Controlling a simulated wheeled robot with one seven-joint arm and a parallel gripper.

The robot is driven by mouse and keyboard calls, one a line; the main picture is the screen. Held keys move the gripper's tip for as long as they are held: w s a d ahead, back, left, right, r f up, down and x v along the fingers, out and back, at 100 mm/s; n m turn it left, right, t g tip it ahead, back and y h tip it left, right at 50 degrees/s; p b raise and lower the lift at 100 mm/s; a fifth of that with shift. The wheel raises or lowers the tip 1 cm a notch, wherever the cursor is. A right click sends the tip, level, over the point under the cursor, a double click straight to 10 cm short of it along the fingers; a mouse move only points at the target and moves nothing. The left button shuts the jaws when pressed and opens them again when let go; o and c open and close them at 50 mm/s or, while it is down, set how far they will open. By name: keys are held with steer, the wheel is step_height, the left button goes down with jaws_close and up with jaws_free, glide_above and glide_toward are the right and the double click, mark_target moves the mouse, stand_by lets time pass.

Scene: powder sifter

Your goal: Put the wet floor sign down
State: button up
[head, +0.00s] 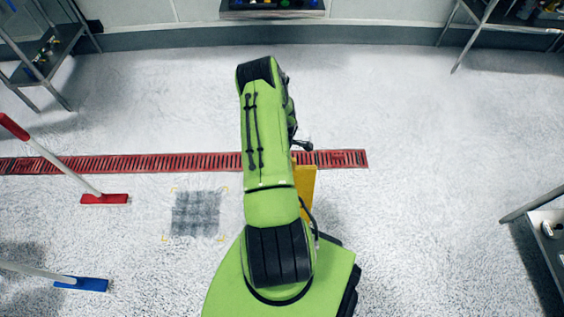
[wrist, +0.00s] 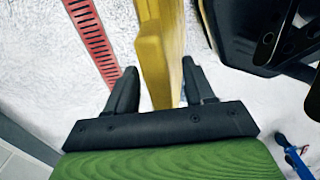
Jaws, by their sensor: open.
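The yellow wet floor sign (head: 306,186) is right of my green arm in the head view, just below the red floor grating, and partly hidden by the arm. In the wrist view the sign (wrist: 154,58) runs upright through the picture between the two black fingers of my gripper (wrist: 160,84). The fingers are apart, one on each side of it, with a gap visible at the left finger. Whether its feet touch the floor is hidden. My gripper is mostly hidden in the head view.
A red grating (head: 190,161) crosses the white floor. A grey square patch with yellow corner marks (head: 197,213) lies left of my arm. A red-headed squeegee (head: 104,198) and a blue-headed one (head: 82,284) are further left. Shelves (head: 48,55) stand along the edges. Floor to the right is clear.

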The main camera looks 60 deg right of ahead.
step_height(320, 180, up, 12)
steer(key=f+p, duration=0.1)
steer(key=p, duration=0.2)
steer(key=w+a+r+m+t, duration=0.1)
steer(key=w+a+r, duration=0.35)
steer(key=r, duration=0.35)
steer(key=w+a+r+t, duration=0.1)
steer(key=w+a+r, duration=0.35)
steer(key=r, duration=0.25)
steer(key=w+a+r+m, duration=0.1)
steer(key=w+a+r, duration=0.3)
steer(key=a+r, duration=0.3)
steer(key=s+a+r+m+t, duration=0.1)
steer(key=s+a+r, duration=0.5)
steer(key=a, duration=0.4)
steer(key=s+a+r+m+t, duration=0.2)
steer(key=s+a+r, duration=0.5)
steer(key=a, duration=0.3)
steer(key=shift+s+a+r+t, duration=0.2)
steer(key=shift+s+r+t, duration=0.1)
steer(key=shift+r, duration=0.45)
step_height(320, 180, up, 11)
steer(key=p, duration=1)
steer(key=shift+p, duration=0.4)
